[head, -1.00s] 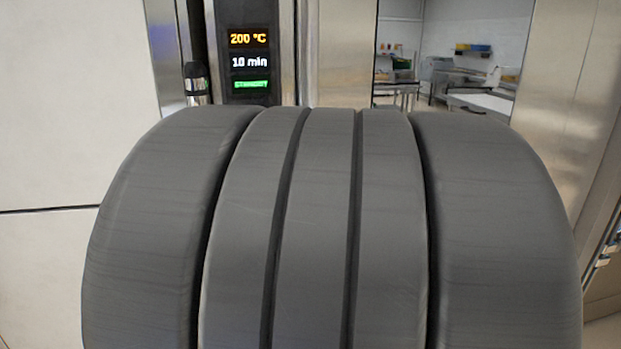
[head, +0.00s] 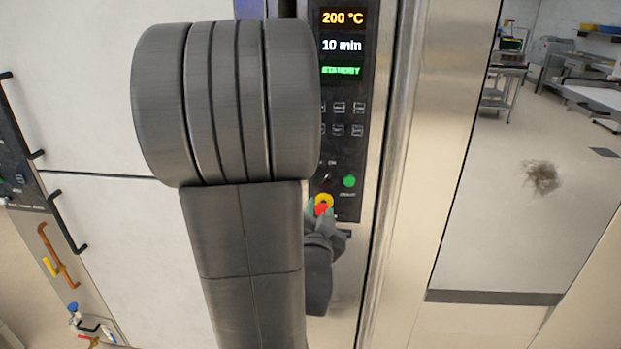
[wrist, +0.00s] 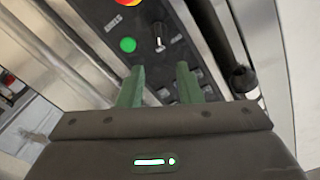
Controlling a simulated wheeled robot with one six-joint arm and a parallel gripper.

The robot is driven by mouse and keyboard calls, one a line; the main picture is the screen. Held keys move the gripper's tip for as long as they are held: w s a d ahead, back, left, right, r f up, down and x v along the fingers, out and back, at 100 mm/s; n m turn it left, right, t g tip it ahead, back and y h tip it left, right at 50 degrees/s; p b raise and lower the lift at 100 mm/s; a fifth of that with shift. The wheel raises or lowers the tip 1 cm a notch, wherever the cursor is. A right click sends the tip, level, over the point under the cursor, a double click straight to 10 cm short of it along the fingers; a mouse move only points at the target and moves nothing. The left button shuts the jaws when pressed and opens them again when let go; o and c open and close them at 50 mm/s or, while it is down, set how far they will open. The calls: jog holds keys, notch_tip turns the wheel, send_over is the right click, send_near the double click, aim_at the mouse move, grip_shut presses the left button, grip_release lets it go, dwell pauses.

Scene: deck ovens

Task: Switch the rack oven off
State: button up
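The rack oven's control panel (head: 343,95) is upright in the head view, lit with 200 °C, 10 min and a green STANDBY line. Low on it are a small switch (head: 328,176), a round green button (head: 349,181) and a red button on a yellow base (head: 324,200). The wrist view shows the green button (wrist: 128,45) and the switch (wrist: 159,38) just beyond my fingers. My gripper (wrist: 159,84) is open, its two green fingers apart with nothing between them. In the head view my gripper (head: 320,214) overlaps the red button; contact cannot be told.
A dark handle bar (wrist: 242,80) stands close by in the wrist view. Steel frame (head: 425,130) flanks the panel. White fronts with black handles (head: 68,220) are at left. Tables (head: 500,88) and floor show through the glass at right.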

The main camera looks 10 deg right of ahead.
aim_at(325, 179)
jog(key=p+x, duration=0.4)
jog(key=x, duration=0.9)
jog(key=shift+w+d+f, duration=0.1)
grip_shut()
